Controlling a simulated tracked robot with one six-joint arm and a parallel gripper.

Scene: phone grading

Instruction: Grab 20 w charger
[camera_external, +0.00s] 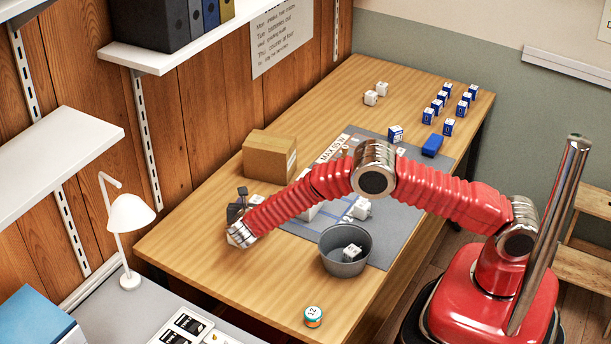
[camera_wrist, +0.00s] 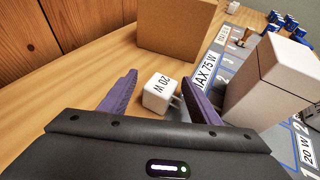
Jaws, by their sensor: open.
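A small white charger marked "20 W" (camera_wrist: 157,93) lies on the wooden table in the wrist view, its prongs pointing right. My gripper (camera_wrist: 159,78) is open, with its purple fingers on either side of the charger. The right finger is close to the prongs; I cannot tell whether it touches them. In the external view my gripper (camera_external: 238,204) is at the table's left side, and I cannot make out this charger there.
A cardboard box (camera_external: 269,158) stands just beyond the charger. A grey bucket (camera_external: 337,268) holds a white charger. Several blue-and-white boxes (camera_external: 449,127) stand farther back.

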